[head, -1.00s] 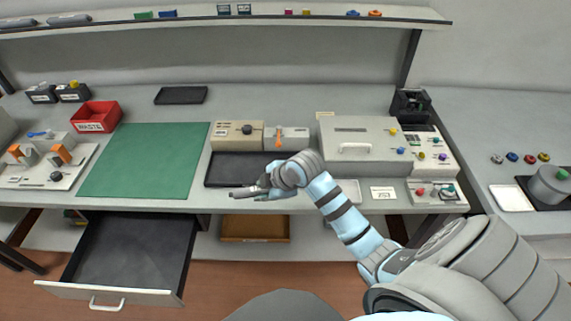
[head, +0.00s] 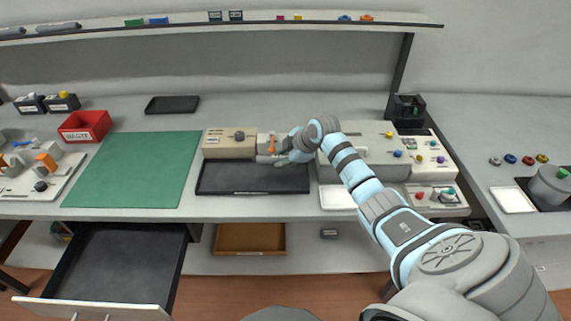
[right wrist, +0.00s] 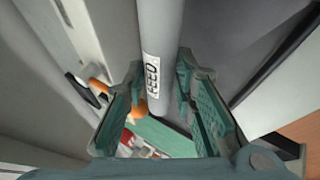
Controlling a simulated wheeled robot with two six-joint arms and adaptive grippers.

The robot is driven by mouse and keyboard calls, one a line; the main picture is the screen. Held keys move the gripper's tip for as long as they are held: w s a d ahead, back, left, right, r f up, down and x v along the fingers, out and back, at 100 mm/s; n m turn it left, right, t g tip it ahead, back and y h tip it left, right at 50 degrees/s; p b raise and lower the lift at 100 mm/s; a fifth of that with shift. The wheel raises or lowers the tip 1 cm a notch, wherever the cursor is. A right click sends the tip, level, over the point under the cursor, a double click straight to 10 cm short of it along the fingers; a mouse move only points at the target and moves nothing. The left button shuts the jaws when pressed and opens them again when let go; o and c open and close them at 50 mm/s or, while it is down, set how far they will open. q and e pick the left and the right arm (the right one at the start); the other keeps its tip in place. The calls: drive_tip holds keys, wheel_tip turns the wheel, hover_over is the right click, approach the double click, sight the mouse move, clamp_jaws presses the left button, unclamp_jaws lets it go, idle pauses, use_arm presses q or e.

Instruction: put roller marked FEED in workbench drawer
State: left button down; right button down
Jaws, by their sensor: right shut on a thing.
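The roller marked FEED (right wrist: 161,38) is a grey cylinder with a white label. In the right wrist view it lies between the two teal fingers of my right gripper (right wrist: 170,105), which is shut on it. In the head view my right gripper (head: 284,157) is over the back of the dark tray, in front of the orange-handled device, and the roller (head: 265,159) shows as a small grey piece pointing left. The workbench drawer (head: 118,262) is pulled open at the lower left, and its dark inside looks empty. My left gripper is not in view.
The dark tray (head: 240,190) lies on the bench beside a green mat (head: 135,170). A red WASTE bin (head: 85,126) stands at the left. A beige device (head: 230,143) and a large grey machine (head: 372,135) stand near the gripper. A brown bin (head: 250,238) is below the bench.

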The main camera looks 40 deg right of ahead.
drive_tip(key=shift+f, duration=0.85)
drive_tip(key=shift+s, duration=0.1)
drive_tip(key=shift+f, duration=0.4)
drive_tip(key=c, duration=1.3)
unclamp_jaws()
